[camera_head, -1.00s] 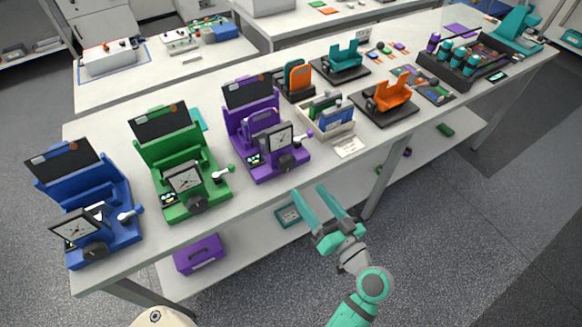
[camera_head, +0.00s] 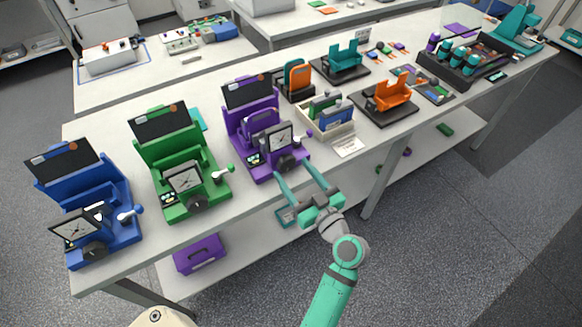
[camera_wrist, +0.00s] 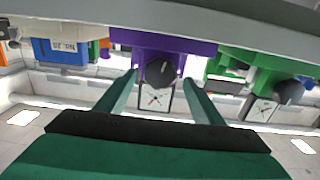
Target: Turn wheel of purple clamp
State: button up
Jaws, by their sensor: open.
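The purple clamp (camera_head: 250,120) stands on the white bench between the green clamp and the card holder. Its dark wheel (camera_head: 287,163) is low on its front, below a square dial (camera_head: 280,139). The wheel also shows in the wrist view (camera_wrist: 160,72), upside down, with the dial below it. My gripper (camera_head: 295,168) is open and empty at the bench's front edge, just in front of the purple clamp. In the wrist view the two teal fingers (camera_wrist: 160,80) point at the clamp, one on each side of the wheel. I cannot tell whether they touch it.
The green clamp (camera_head: 170,150) and the blue clamp (camera_head: 85,190) stand to the left. A purple lever knob (camera_head: 309,133) is at the clamp's right. A white holder with folders (camera_head: 348,133) and an orange cradle (camera_head: 388,96) stand further right. Free floor lies in front.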

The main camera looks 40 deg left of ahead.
jog(key=shift+x, duration=1.25)
jog(key=shift+c, duration=0.5)
jog(key=c, duration=0.9)
jog(key=shift+m, duration=2.2)
jog(key=shift+c, duration=0.2)
jog(key=o, duration=1)
jog(key=shift+o, duration=0.2)
jog(key=shift+d, duration=0.1)
